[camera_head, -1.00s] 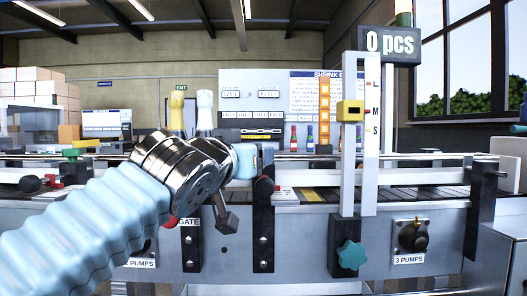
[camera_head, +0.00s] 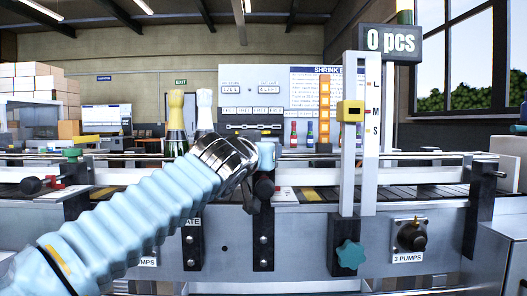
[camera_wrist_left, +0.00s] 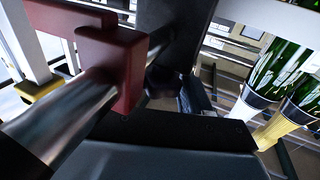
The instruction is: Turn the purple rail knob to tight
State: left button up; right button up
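A dark round knob (camera_head: 264,188) sits on the front of a black rail post, and it looks too dark to tell whether it is purple. In the left wrist view a dark lobed knob (camera_wrist_left: 163,82) shows beside a dark red block on a metal rod. I cannot tell if it is the same one. My left gripper (camera_head: 262,160) is at the top of that post, just above the dark knob, with a pale blue part showing behind the metal wrist. My wrist hides its fingertips. My right gripper is in neither view.
A white upright with a yellow slider (camera_head: 350,111) and a teal star knob (camera_head: 350,255) stands right of my left gripper. Bottles (camera_head: 176,125) with gold and white tops stand behind my arm. A black knob (camera_head: 412,237) is on the right panel.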

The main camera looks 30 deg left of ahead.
pick_arm(q)
jog(key=c, duration=0.5)
